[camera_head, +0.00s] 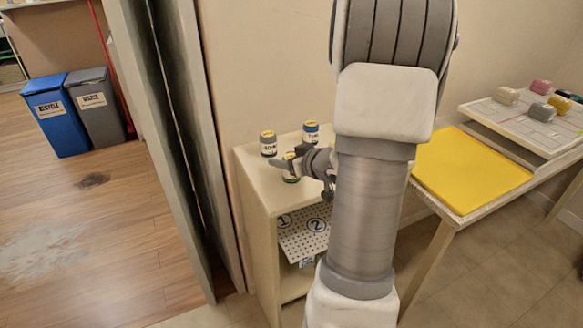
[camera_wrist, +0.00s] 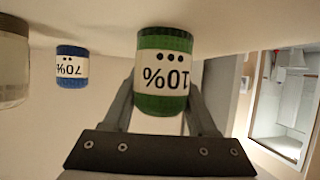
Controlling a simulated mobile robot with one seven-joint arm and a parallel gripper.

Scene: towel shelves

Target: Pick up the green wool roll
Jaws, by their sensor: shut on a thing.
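In the head view the green roll (camera_head: 290,172) shows only in part behind my gripper (camera_head: 288,164), at the front of the cream shelf unit's top (camera_head: 248,165). I cannot tell whether its base touches the top.
Below is a pegboard shelf (camera_head: 296,243) with numbered circles. A table with a yellow mat (camera_head: 468,170) stands to the right. Blue (camera_head: 58,120) and grey bins (camera_head: 98,108) stand far left.

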